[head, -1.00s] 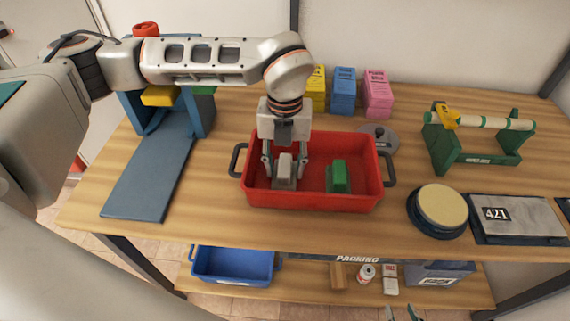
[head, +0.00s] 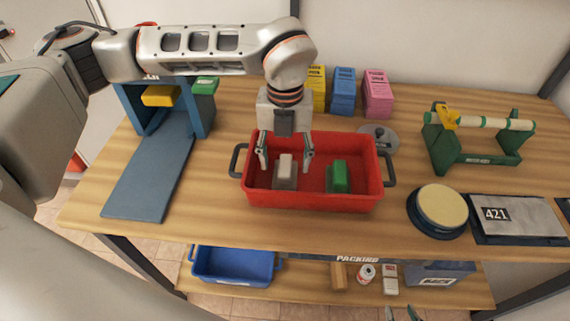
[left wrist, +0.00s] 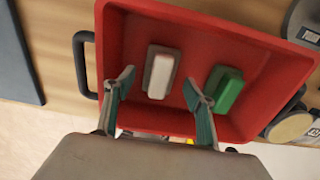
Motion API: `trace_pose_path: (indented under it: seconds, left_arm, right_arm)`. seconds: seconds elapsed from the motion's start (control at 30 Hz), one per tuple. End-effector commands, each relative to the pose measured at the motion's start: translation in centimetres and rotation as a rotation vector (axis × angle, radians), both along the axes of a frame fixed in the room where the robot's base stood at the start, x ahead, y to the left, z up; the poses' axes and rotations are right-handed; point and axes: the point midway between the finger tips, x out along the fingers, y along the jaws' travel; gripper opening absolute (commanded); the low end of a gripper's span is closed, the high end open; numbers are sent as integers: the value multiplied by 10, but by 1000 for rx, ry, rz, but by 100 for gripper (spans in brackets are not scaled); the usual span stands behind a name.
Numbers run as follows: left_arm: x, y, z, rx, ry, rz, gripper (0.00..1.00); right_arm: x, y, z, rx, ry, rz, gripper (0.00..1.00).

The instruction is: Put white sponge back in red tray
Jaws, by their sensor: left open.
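The white sponge (head: 285,166) sits in the left part of the red tray (head: 318,198), on a grey base. In the left wrist view the white sponge (left wrist: 160,74) lies inside the red tray (left wrist: 205,22) too. My left gripper (head: 286,165) is open above the tray, its fingers spread to either side of the sponge and apart from it. In the left wrist view the left gripper (left wrist: 156,88) holds nothing. My right gripper is not clearly in view.
A green sponge (head: 340,176) sits in the right part of the red tray. A round cream pad (head: 441,206), a grey disc (head: 378,138) and a green roll stand (head: 472,150) are to the right. A blue bin (head: 233,266) is on the shelf below.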

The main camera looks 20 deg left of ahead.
Motion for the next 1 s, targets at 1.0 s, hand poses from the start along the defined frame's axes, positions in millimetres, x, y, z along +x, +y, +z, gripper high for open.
trace_pose_path:
  seconds: [1.0]
  left_arm:
    - [0,0,99,-1,-1,0,55]
  right_arm:
    - [1,1,3,2,-5,0,33]
